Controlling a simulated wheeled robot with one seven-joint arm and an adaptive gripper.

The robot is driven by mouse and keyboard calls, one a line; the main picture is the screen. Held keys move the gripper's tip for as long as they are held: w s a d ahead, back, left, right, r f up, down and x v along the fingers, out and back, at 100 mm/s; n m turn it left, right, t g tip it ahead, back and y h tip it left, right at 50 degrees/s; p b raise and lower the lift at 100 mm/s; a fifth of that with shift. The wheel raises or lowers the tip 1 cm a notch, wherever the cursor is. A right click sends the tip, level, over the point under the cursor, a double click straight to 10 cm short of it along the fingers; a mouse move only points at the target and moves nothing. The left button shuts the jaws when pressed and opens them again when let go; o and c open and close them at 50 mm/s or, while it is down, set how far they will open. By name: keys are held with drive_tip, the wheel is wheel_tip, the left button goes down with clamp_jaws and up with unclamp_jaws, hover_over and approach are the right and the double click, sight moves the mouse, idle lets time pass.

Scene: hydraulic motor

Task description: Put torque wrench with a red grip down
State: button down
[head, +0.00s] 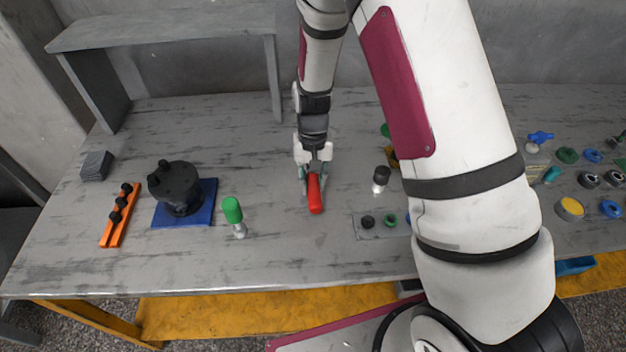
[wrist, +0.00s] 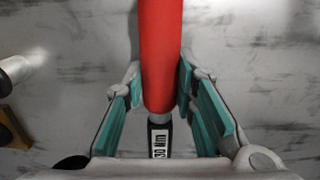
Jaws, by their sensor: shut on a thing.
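The torque wrench with a red grip (head: 315,194) is at the middle of the grey table in the head view. My gripper (head: 314,182) is shut on it, with the fingers on both sides of the wrench. In the wrist view the red grip (wrist: 159,55) runs up between the teal finger pads of my gripper (wrist: 160,92), and a dark shaft with a "30 Nm" label shows below it. The far end of the wrench is hidden by my gripper. I cannot tell whether the wrench touches the table.
The table (head: 270,265) is clear around the wrench. To the left are a green-handled tool (head: 233,212), a black motor (head: 177,187) on a blue plate, and an orange rack (head: 118,217). A grey-and-black cylinder (head: 381,178) and a small grey plate (head: 376,232) with parts stand to the right.

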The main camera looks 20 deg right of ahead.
drive_tip(key=shift+f, duration=0.1)
drive_tip(key=c, duration=1.3)
unclamp_jaws()
drive_tip(key=s+d+r+t, duration=0.1)
drive_tip(key=s+r, duration=0.1)
drive_tip(key=r, duration=0.9)
drive_tip(key=s+d+r+t, duration=0.1)
drive_tip(key=s+r, duration=0.1)
drive_tip(key=r, duration=0.9)
drive_tip(key=s+d+r+t, duration=0.1)
drive_tip(key=s+r, duration=0.2)
drive_tip(key=s, duration=0.3)
drive_tip(key=s+d+r+n+t, duration=0.1)
drive_tip(key=s+r, duration=0.2)
drive_tip(key=s, duration=0.4)
drive_tip(key=s+d+r+n+t, duration=0.1)
drive_tip(key=s+r, duration=0.3)
drive_tip(key=s, duration=0.2)
drive_tip(key=shift+s+r+t, duration=0.1)
drive_tip(key=shift+s+t, duration=0.05)
drive_tip(key=shift+t, duration=0.15)
